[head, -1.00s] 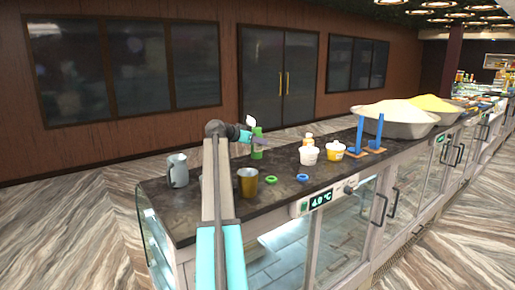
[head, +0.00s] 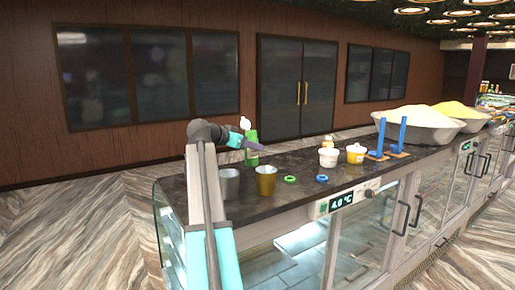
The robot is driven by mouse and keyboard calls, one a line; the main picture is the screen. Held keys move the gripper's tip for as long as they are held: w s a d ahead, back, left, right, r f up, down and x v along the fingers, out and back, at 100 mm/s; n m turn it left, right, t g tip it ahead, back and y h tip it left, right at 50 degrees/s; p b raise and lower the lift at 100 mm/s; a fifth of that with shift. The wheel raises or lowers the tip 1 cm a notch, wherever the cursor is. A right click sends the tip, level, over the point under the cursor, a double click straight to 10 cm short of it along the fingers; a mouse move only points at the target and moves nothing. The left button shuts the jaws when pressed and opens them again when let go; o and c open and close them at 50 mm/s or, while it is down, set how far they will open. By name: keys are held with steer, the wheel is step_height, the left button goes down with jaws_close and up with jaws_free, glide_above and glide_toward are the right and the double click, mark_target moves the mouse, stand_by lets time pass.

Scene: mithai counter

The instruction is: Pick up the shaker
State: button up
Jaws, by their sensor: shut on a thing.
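The shaker (head: 251,153) looks like a slim green bottle with a white top. It is upright near the back edge of the dark counter, beyond the gold cup. My gripper (head: 249,142) is shut on it at its upper part. The fingers hide a band of it between the green body and the white top. I cannot tell whether its base is clear of the counter.
On the counter (head: 300,203) stand a grey metal pitcher (head: 229,184), a gold cup (head: 265,181), green (head: 290,180) and blue (head: 322,179) rings, and two tubs (head: 329,157) (head: 355,154). Blue upright holders (head: 380,139) and heaped bowls (head: 424,124) are farther right.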

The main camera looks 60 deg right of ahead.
steer(key=shift+a, duration=0.15)
steer(key=shift+w, duration=0.15)
stand_by(0.5)
